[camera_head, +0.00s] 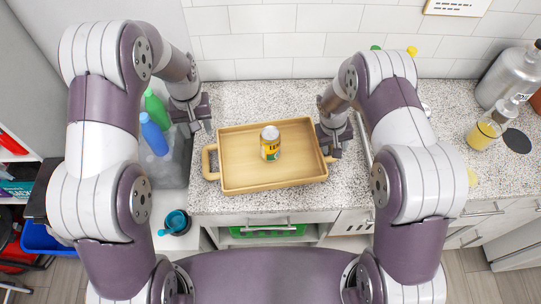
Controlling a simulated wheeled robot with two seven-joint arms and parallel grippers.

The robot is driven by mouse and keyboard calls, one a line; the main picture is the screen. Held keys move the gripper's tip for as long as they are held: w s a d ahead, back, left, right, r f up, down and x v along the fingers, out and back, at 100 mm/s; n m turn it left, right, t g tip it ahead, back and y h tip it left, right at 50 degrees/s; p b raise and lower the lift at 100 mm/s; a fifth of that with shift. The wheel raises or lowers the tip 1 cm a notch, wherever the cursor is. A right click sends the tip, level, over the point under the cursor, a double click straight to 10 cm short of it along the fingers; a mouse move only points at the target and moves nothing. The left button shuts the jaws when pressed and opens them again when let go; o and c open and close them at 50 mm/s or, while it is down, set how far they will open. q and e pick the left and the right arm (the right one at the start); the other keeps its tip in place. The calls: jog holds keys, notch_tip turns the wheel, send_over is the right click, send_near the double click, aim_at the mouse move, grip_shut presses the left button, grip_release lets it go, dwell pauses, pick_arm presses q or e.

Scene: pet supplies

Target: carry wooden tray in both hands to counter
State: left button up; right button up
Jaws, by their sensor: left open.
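The wooden tray (236,181) lies flat on the speckled counter (240,98), near its front edge. My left gripper (197,125) is open and empty, behind and left of that handle, apart from the tray. My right gripper (333,150) is at the tray's right end, by the right handle, which it mostly hides. I cannot tell whether its fingers are closed on the handle.
A green bottle (155,107) and a blue bottle (154,137) stand in a grey bin left of the tray. At the right are a metal canister (505,78), a yellow-filled jar (482,134) and a dark disc (517,141). The counter behind the tray is clear up to the tiled wall.

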notch_tip(320, 180, up, 12)
jog(key=a, duration=0.2)
jog(key=shift+a+f, duration=0.15)
jog(key=shift+f, duration=0.05)
jog(key=shift+s, duration=0.15)
pick_arm(q)
jog(key=s+r+b, duration=0.1)
jog(key=s+r, duration=0.1)
jog(key=s, duration=0.7)
jog(key=s+a+r+m+t+b, duration=0.1)
jog(key=s+r, duration=0.2)
jog(key=s, duration=0.6)
jog(key=shift+s+r+m+b, duration=0.25)
jog(key=shift+s+m+b, duration=0.05)
pick_arm(e)
jog(key=s+r+y, duration=0.1)
jog(key=s+r, duration=0.1)
jog(key=s, duration=0.7)
jog(key=s+r+m+t+y, duration=0.1)
jog(key=s+r, duration=0.2)
jog(key=s, duration=0.6)
jog(key=shift+a, duration=0.15)
pick_arm(q)
jog(key=shift+w+a, duration=0.1)
